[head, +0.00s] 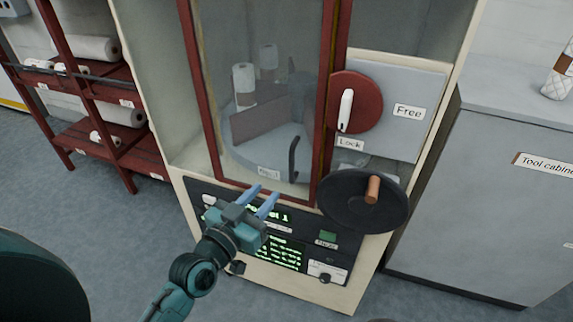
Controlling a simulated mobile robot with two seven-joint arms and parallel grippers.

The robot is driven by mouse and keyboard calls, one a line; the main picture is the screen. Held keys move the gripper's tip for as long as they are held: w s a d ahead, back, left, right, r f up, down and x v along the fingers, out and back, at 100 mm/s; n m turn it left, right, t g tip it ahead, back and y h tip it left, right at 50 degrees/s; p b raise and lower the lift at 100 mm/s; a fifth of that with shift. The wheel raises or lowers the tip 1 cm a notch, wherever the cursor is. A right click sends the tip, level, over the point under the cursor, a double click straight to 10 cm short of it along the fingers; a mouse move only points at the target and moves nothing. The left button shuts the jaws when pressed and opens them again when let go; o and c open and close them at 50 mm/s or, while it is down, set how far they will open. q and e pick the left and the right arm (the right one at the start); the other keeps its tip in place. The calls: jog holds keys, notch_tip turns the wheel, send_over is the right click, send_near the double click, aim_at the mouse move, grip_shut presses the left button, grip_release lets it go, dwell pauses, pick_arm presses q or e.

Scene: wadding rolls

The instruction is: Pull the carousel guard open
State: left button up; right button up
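The carousel guard (321,100) is a clear panel in a dark red frame on the front of a cream cabinet, and it looks shut. A black bar handle (294,158) stands upright near its lower right. Behind the panel is a grey carousel (240,150) with white rolls on it. A red disc (370,101) right of the guard carries a white lever (346,110), whose lower end is near the "Lock" label. My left gripper (262,196) is open and empty, below and left of the handle, in front of the guard's lower edge. My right gripper is out of view.
A black handwheel (340,204) with a brown knob (373,188) sticks out at the lower right of the guard. A control panel (215,195) lies below. A red rack (125,153) with rolls stands left, a grey tool cabinet (470,200) right.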

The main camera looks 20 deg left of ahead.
aim_at(290, 166)
pick_arm(q)
jog(key=x, duration=1.2)
jog(key=shift+d+f+p, duration=0.1)
jog(key=shift+p, duration=0.2)
jog(key=shift+c, duration=0.3)
grip_shut()
